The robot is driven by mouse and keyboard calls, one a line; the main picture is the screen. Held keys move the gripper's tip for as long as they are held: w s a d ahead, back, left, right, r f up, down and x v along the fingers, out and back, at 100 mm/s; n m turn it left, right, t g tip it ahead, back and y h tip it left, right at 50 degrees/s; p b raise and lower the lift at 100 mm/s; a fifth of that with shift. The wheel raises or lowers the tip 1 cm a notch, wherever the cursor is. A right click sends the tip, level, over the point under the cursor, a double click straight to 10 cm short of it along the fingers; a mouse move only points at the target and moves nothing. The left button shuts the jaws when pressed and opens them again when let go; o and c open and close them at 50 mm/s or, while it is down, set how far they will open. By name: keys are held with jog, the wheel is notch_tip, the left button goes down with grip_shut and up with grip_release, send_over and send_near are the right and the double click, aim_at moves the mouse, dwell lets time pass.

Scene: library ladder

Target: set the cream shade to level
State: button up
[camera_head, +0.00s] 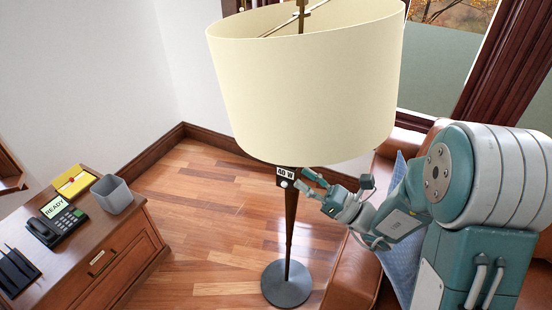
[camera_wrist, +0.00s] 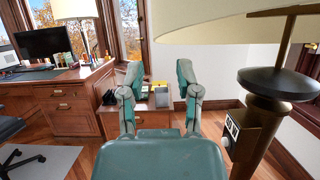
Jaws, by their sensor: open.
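The cream shade (camera_head: 305,85) sits on top of a floor lamp in the head view and looks tilted, its left side lower than its right. Its underside edge also shows at the upper right of the wrist view (camera_wrist: 215,27). The dark lamp pole (camera_head: 290,225) stands below it on a round grey base (camera_head: 287,284). A small "40 W" label (camera_head: 285,172) is on the pole under the shade. My gripper (camera_head: 307,180) is open and empty, below the shade and close to the pole's right. In the wrist view its fingers (camera_wrist: 157,80) are apart, left of the pole.
A wooden cabinet (camera_head: 115,265) at the left holds a phone (camera_head: 57,226), a grey bin (camera_head: 113,194) and a yellow item (camera_head: 74,181). A brown leather seat (camera_head: 352,275) is at the right by the window. Wooden floor left of the lamp is clear.

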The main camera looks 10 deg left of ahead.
aim_at(280, 163)
jog(key=x, duration=0.8)
jog(key=shift+a+f, duration=0.1)
jog(key=shift+a, duration=0.1)
